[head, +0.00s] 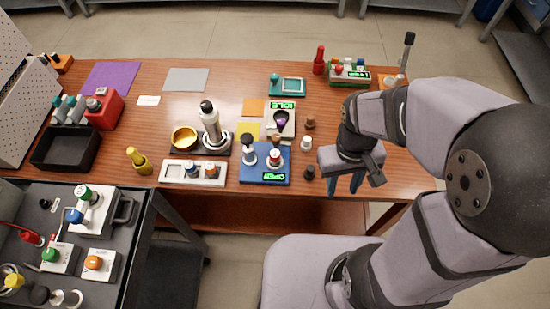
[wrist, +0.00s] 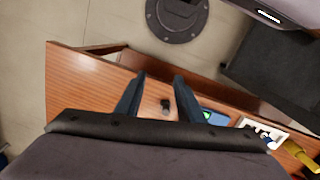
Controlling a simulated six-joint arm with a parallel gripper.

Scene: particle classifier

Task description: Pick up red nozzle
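The red nozzle (head: 319,62) stands upright at the back right of the wooden table in the head view, left of a block with several coloured pieces. I cannot see it in the wrist view. My gripper (head: 345,186) hangs over the table's front edge, well apart from the red nozzle and nearer the camera. In the wrist view my gripper (wrist: 158,92) shows two dark fingers spread apart with nothing held between them. A small black piece (wrist: 165,104) on the table shows in the gap beyond them.
The block with coloured pieces (head: 349,73) is close by the red nozzle. A teal frame (head: 287,87) lies to its left. A blue device (head: 265,177) and small caps lie left of my gripper.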

